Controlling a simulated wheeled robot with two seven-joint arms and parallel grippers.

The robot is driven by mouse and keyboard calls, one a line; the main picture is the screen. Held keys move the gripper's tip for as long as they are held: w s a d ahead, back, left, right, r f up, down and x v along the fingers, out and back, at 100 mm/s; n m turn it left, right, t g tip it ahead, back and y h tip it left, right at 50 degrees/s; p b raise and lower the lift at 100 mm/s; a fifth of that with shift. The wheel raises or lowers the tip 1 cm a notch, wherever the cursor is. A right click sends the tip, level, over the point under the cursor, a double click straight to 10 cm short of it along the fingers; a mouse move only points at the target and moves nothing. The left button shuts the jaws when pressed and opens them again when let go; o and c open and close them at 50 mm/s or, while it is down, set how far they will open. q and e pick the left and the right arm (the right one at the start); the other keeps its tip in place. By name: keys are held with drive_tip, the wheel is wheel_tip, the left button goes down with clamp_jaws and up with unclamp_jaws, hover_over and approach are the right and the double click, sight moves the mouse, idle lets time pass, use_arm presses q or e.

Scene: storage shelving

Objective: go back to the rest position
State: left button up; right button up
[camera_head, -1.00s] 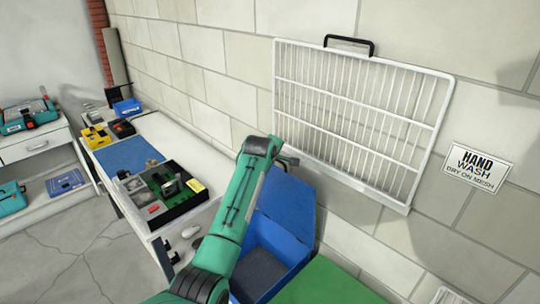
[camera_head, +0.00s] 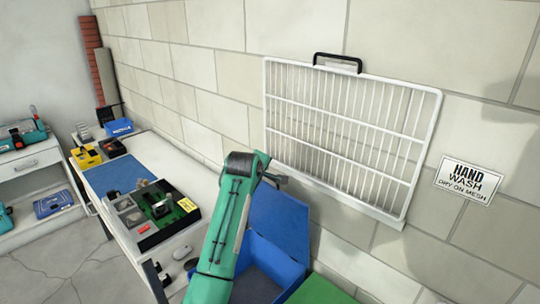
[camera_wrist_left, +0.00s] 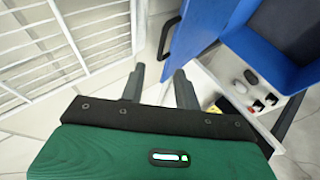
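My left arm (camera_head: 232,225), green with a black joint, rises from the bottom of the head view in front of the blue box. My left gripper (camera_head: 276,180) is mostly hidden behind the arm's end there, just below the wire rack. In the left wrist view the left gripper (camera_wrist_left: 160,83) shows two dark fingers standing apart with nothing between them. My right gripper is not in either view.
A white wire rack (camera_head: 345,135) hangs on the block wall close to the left gripper. An open blue box (camera_head: 283,222) stands below. A worktable (camera_head: 160,150) with a tool tray (camera_head: 150,212) and small bins is left. The wall sign (camera_head: 468,180) is right.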

use_arm(q)
drive_tip(key=s+a+f+m+g, duration=0.1)
drive_tip(key=s+a+f+m, duration=0.15)
drive_tip(key=s+f, duration=0.55)
drive_tip(key=s+a+f+m+g+y, duration=0.1)
drive_tip(key=s+a+f+m, duration=0.1)
drive_tip(key=s+a+f, duration=0.5)
drive_tip(key=s+f+m+g, duration=0.1)
drive_tip(key=s+f+m, duration=0.1)
drive_tip(key=s+f, duration=0.65)
drive_tip(key=s+a+r+m+g, duration=0.15)
drive_tip(key=s+m, duration=0.25)
drive_tip(key=s, duration=1.1)
drive_tip(key=s+a+m+g, duration=0.2)
drive_tip(key=s+m, duration=0.2)
drive_tip(key=s, duration=1.2)
wheel_tip(320, 180, down, 31)
drive_tip(key=g, duration=0.2)
drive_tip(key=s+a+f, duration=0.3)
drive_tip(key=s+f, duration=1.6)
drive_tip(key=f, duration=0.1)
drive_tip(key=shift+s+a+g+y, duration=0.15)
drive_tip(key=shift+g+y, duration=0.15)
drive_tip(key=shift+g, duration=0.05)
